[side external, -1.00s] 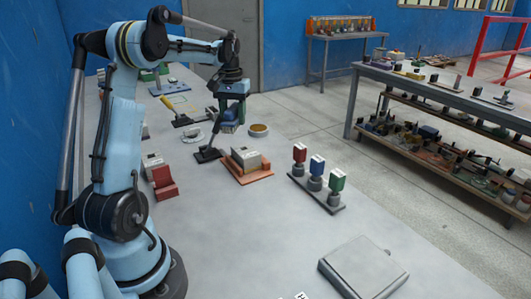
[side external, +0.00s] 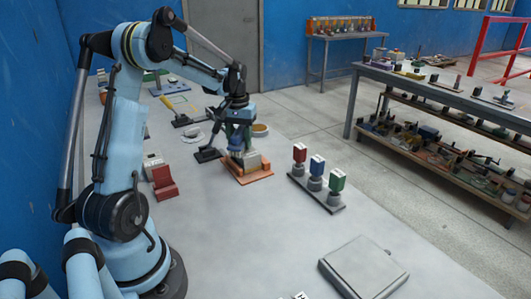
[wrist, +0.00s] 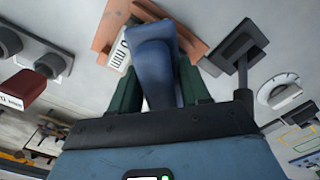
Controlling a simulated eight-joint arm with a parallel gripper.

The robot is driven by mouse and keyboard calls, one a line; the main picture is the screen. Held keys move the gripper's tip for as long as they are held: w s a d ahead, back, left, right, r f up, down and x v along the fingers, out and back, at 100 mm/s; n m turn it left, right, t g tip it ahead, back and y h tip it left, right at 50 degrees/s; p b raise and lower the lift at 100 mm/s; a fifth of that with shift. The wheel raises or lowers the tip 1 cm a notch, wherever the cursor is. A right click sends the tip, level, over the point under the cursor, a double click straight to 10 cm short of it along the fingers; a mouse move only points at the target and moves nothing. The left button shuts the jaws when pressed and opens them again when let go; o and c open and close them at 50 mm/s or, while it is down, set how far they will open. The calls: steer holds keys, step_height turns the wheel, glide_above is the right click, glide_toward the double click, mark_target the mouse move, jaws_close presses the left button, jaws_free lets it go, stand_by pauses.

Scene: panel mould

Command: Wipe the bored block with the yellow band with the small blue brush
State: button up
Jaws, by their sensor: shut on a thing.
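My gripper (side external: 236,138) is over the orange tray (side external: 262,178), low above a pale block (side external: 254,160). In the wrist view my gripper (wrist: 158,88) has its dark green fingers shut on the small blue brush (wrist: 153,62). The brush points down at the block, and its body hides much of it. The block's white face with "0 mm" lettering (wrist: 119,52) shows beside the brush, with the orange tray (wrist: 108,28) around it. Whether the brush touches the block is hidden. I cannot make out a yellow band on the block.
A dark stand with a rod (side external: 207,155) is just left of the tray. A rack (side external: 317,193) with red, blue and green tagged pieces stands to the right.

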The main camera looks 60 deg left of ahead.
mark_target(234, 133)
steer(key=shift+d, duration=0.35)
steer(key=a, duration=0.4)
steer(key=shift+a, duration=0.1)
step_height(234, 133, up, 8)
stand_by(0.7)
